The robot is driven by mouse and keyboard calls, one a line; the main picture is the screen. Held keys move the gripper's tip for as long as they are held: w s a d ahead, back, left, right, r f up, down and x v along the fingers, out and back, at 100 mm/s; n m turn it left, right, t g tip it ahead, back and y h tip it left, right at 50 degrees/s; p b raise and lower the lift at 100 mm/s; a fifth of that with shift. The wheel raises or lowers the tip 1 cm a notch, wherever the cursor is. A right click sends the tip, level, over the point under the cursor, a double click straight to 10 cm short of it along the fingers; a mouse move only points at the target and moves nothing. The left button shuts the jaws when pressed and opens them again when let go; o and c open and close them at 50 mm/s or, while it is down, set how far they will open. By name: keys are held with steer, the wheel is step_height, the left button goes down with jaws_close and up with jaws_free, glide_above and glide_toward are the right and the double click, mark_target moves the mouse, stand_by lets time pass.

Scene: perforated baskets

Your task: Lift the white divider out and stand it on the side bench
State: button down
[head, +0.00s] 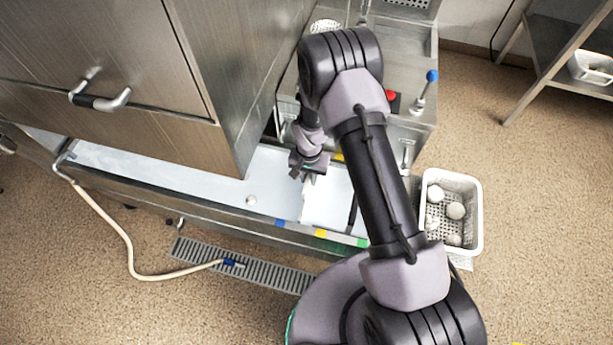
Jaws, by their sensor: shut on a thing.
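The white divider (325,204) shows as a pale panel in the long trough, below and right of my gripper. My gripper (308,176) points down over the trough and is shut on the divider's upper edge. My wrist and arm hide part of that area. I cannot tell whether the divider's lower edge touches the trough. A steel bench (545,55) with a lower shelf stands at the top right; I cannot tell if it is the side bench.
A large steel cabinet (105,60) rises over the trough (165,172) at left. A steel unit with a red button (391,97) and blue-knobbed lever (431,76) stands behind my arm. A white perforated basket (474,215) holds several pale round items. A hose (125,240) lies on the floor.

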steer(key=shift+r, duration=0.15)
steer(key=shift+r+p, duration=0.8)
steer(key=shift+r, duration=0.35)
steer(key=shift+w+f+b, duration=0.1)
steer(key=shift+f+b, duration=0.05)
steer(key=shift+b, duration=0.2)
